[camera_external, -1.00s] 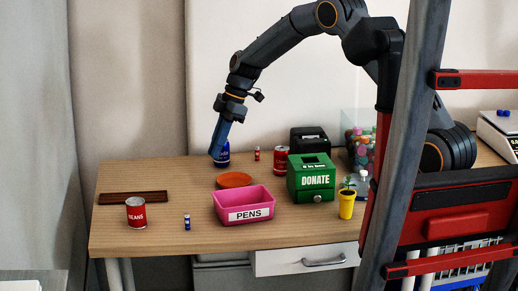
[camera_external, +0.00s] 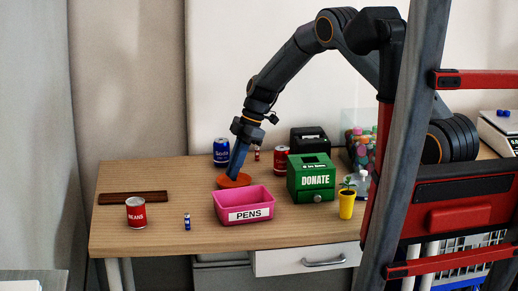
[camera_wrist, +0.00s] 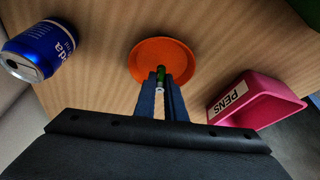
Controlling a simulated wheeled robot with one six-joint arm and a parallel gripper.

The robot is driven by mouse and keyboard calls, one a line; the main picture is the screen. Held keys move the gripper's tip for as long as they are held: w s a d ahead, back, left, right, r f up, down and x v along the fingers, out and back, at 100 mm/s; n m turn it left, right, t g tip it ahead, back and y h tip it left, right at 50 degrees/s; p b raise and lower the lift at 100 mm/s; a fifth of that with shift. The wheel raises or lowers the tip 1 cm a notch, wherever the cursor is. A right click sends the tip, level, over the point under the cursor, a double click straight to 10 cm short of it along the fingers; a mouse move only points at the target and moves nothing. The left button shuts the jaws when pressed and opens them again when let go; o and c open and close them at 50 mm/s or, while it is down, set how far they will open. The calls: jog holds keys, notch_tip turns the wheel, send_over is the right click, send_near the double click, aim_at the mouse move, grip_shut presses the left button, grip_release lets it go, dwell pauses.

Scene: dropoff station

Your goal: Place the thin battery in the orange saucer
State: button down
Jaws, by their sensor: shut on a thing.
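The orange saucer (camera_external: 243,182) lies on the table behind the pink box, and shows in the wrist view (camera_wrist: 146,55). My gripper (camera_wrist: 161,84) is shut on a thin green battery (camera_wrist: 160,73) with a pale end. In the wrist view the battery overlaps the near part of the saucer. In the outside view my gripper (camera_external: 233,177) is over the saucer, and the battery is hidden there. I cannot tell whether the battery touches the saucer.
The pink PENS box (camera_external: 243,205) stands just in front of the saucer. A blue soda can (camera_external: 221,152) stands behind it. The green DONATE box (camera_external: 311,178) is to the right. A small blue battery (camera_external: 187,222) and BEANS can (camera_external: 136,213) stand front left.

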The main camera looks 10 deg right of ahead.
jog(key=shift+f, duration=0.4)
jog(key=shift+f, duration=0.15)
jog(key=c, duration=1.8)
grip_release()
jog(key=shift+w+r, duration=0.1)
jog(key=shift+r, duration=0.3)
jog(key=shift+b+v, duration=1.15)
jog(key=shift+v, duration=4.6)
